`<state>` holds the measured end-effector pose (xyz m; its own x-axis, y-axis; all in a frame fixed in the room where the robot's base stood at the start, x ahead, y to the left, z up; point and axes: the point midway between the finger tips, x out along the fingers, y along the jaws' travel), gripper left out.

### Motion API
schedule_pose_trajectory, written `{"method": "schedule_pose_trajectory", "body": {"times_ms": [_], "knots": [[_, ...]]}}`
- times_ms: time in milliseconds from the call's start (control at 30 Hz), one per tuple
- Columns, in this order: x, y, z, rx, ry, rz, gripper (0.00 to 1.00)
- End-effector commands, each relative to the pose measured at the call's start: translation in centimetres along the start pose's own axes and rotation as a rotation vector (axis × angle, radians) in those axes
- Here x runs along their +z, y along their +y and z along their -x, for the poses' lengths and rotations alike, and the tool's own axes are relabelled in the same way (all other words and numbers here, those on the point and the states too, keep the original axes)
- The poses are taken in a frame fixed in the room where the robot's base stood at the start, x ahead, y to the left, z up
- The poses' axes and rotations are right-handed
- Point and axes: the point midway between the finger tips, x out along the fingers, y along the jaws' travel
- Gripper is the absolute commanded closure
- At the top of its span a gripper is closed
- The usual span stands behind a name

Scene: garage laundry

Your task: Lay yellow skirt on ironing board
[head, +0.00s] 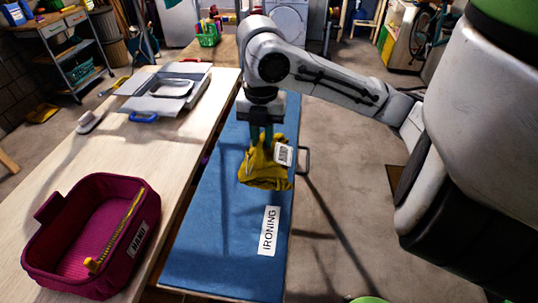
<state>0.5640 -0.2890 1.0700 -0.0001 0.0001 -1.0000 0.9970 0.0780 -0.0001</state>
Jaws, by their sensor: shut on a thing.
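The yellow skirt (262,176) hangs bunched from my gripper (262,135), with a white tag (284,155) on its right side. My gripper is shut on its upper part and points down. The skirt is over the blue ironing board (215,240), near the board's right edge. I cannot tell whether its lower edge touches the board. The board carries a white label reading IRONING (268,231) and its visible surface is otherwise bare.
A wooden table (165,150) runs along the board's left side. On it are a maroon basket (65,265) labelled HAND, a grey box with flaps (165,105) and a white brush-like item (88,122). A metal loop (304,160) juts from the board's right edge. Concrete floor lies to the right.

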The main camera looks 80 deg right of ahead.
Motion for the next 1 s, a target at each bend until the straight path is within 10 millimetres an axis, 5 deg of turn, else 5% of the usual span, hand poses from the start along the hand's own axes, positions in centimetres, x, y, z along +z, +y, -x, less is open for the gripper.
{"method": "schedule_pose_trajectory", "body": {"times_ms": [433, 600, 1000], "knots": [[7.4, 4.8, -3.7, -0.004, -0.001, -0.002, 1.0], [9.5, 6.2, -6.8, -0.004, 0.0, -0.001, 1.0], [11.6, 7.5, -9.9, -0.001, -0.001, 0.001, 1.0]]}}
